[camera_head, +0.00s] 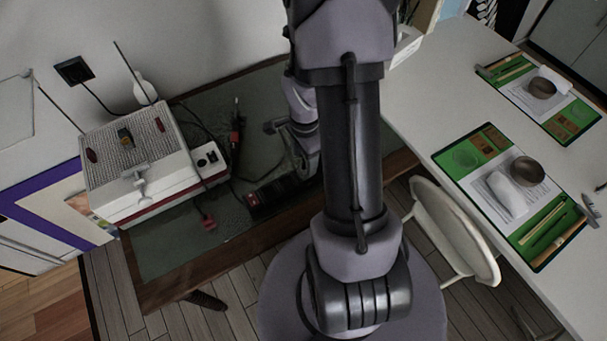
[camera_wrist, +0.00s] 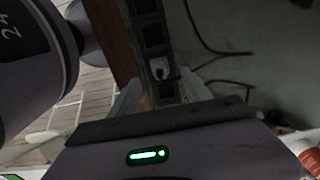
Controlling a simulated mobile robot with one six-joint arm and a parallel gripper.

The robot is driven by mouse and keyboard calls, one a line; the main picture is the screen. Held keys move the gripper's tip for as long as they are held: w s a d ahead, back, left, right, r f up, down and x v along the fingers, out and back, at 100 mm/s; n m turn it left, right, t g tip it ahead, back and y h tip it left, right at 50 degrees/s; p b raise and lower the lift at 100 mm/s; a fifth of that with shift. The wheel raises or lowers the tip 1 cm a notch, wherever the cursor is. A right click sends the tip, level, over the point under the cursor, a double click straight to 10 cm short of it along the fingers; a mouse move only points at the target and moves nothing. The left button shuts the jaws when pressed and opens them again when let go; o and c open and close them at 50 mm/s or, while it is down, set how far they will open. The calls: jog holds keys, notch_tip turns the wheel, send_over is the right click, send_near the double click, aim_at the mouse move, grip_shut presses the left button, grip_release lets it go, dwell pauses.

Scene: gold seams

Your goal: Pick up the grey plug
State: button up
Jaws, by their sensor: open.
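The grey plug (camera_wrist: 160,68) shows in the wrist view as a small pale grey body on a dark power strip (camera_wrist: 150,32), with a dark cable beside it. My gripper (camera_wrist: 160,94) is open. Its two pale fingers stand on either side of the strip, with the plug between them and slightly beyond in the picture. I cannot tell how far the fingers are above the strip. In the head view the power strip (camera_head: 268,196) lies on the dark green desk top, partly hidden by my arm. I cannot make out the grey plug there.
The green desk (camera_head: 165,255) also holds a white-and-grey box (camera_head: 150,190), a red plug (camera_head: 209,224), a red-and-black item (camera_head: 236,136) and loose cables. A white chair (camera_head: 455,235) and a white table (camera_head: 450,95) with place settings stand at right.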

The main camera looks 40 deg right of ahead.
aim_at(304, 168)
notch_tip(304, 168, down, 5)
jog(key=b, duration=0.2)
jog(key=shift+f+b, duration=0.2)
jog(key=shift+b, duration=0.1)
jog(key=shift+r, duration=0.15)
grip_shut()
